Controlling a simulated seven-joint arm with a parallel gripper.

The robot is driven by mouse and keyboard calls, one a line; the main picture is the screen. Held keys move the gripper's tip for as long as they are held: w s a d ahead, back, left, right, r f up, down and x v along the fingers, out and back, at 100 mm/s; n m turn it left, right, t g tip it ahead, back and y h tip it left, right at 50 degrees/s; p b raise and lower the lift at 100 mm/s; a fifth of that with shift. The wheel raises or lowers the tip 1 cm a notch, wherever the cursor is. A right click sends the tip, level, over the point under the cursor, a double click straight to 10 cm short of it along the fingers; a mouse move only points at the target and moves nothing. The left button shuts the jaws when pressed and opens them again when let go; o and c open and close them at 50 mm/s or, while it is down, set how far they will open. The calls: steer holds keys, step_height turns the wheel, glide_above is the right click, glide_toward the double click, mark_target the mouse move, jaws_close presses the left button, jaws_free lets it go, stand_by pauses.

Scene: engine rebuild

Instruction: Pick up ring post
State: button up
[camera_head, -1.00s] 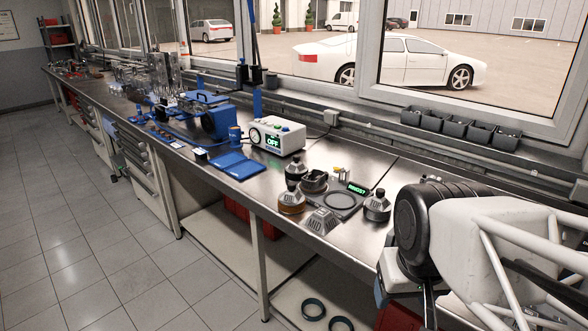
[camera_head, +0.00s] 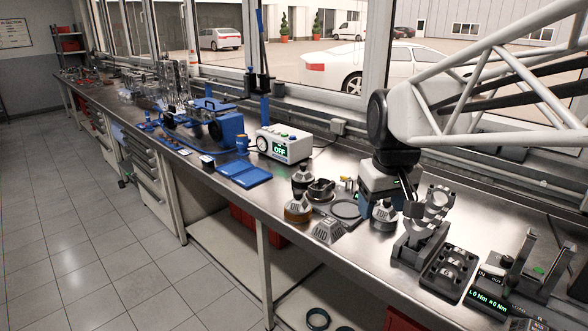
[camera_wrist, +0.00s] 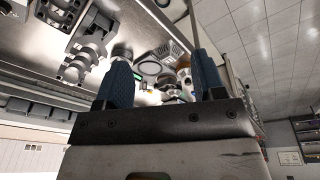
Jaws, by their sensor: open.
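My gripper (camera_head: 368,205) hangs above the bench by the ring parts in the head view. In the wrist view its two blue fingers (camera_wrist: 162,58) are spread apart with nothing between them. No part is clearly marked as the ring post. Candidates in the head view are a dark cone-topped part (camera_head: 302,178), a similar one with a brown base (camera_head: 298,210), a grey cone-topped part (camera_head: 384,216) near my gripper, and a wedge-shaped block marked MID (camera_head: 327,231). A flat plate with a ring (camera_head: 346,209) lies among them, partly behind my gripper.
A dark cup-like part (camera_head: 320,189) stands behind the ring parts. To the right are a grey stand (camera_head: 420,245), a black tray (camera_head: 448,272) with metal caps and a torque station (camera_head: 500,288). A white box reading OFF (camera_head: 284,146) and a blue tray (camera_head: 244,174) are left.

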steer(key=w+a+r+n, duration=0.2)
steer(key=w+r+n, duration=0.1)
steer(key=w, duration=1.3)
steer(key=n+g, duration=0.2)
steer(key=n, duration=0.6)
glide_above(303, 164)
steer(key=s, duration=0.1)
step_height(303, 164, down, 17)
steer(key=shift+d+r, duration=0.1)
steer(key=shift+r, duration=0.1)
steer(key=shift+w+f, duration=0.35)
steer(key=shift+f, duration=0.05)
steer(key=shift+f, duration=0.1)
steer(key=shift+f, duration=1.2)
steer(key=shift+f, duration=0.1)
